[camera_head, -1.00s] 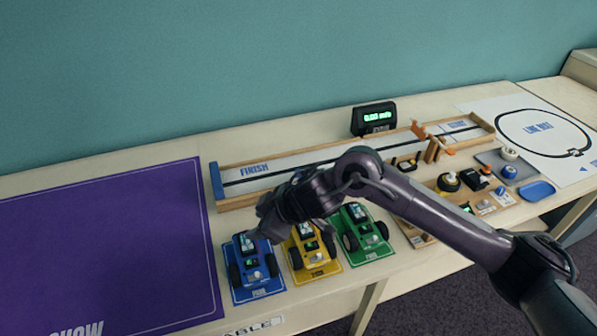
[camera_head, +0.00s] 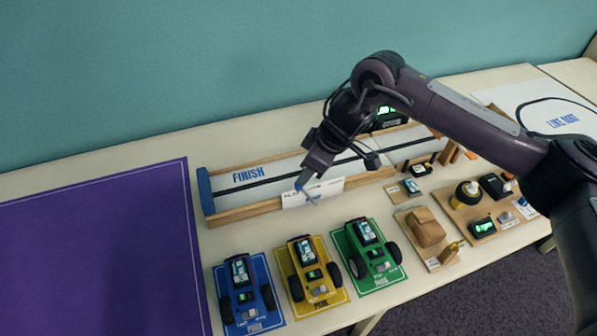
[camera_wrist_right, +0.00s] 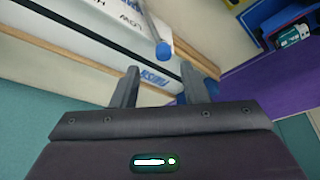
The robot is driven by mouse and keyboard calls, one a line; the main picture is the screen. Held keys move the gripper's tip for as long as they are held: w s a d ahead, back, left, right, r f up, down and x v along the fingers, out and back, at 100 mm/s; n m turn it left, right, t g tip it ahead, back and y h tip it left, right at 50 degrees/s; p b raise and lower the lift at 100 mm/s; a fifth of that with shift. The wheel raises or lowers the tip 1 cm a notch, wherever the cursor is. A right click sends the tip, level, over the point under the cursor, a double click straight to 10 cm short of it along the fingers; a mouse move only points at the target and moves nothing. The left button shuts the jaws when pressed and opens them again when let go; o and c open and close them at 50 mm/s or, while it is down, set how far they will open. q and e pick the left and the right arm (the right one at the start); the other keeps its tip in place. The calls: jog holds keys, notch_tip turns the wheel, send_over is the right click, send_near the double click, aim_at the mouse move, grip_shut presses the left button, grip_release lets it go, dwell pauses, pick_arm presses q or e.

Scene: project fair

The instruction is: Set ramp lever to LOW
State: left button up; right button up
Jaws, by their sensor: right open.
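The ramp lever is a thin grey rod with a blue knob. In the head view the lever (camera_head: 309,197) shows beside the white label card (camera_head: 329,187) at the track's front wall. In the right wrist view the lever's blue knob (camera_wrist_right: 163,49) lies just beyond the gap between my fingertips, and the word LOW shows on the card (camera_wrist_right: 128,28). My right gripper (camera_head: 304,181) points down at the knob. In the wrist view the gripper (camera_wrist_right: 160,80) is open, with nothing between its fingers. Whether it touches the knob, I cannot tell. My left gripper is not in view.
The wooden track (camera_head: 245,212) marked FINISH runs behind the lever. Blue (camera_head: 242,291), yellow (camera_head: 311,270) and green (camera_head: 367,250) cars stand in front on mats. A purple mat (camera_head: 95,250) covers the left. Small devices on wooden boards (camera_head: 437,258) stand at the right.

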send_over(307, 195)
jog(key=a, duration=0.2)
jog(key=f, duration=0.5)
jog(key=shift+s+d+f, duration=0.1)
jog(key=shift+s+f, duration=0.1)
jog(key=shift+f, duration=0.05)
jog(key=shift+w+f, duration=0.1)
jog(key=shift+f, duration=0.35)
jog(key=c, duration=0.6)
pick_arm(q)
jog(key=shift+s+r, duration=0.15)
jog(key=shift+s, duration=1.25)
pick_arm(e)
grip_shut()
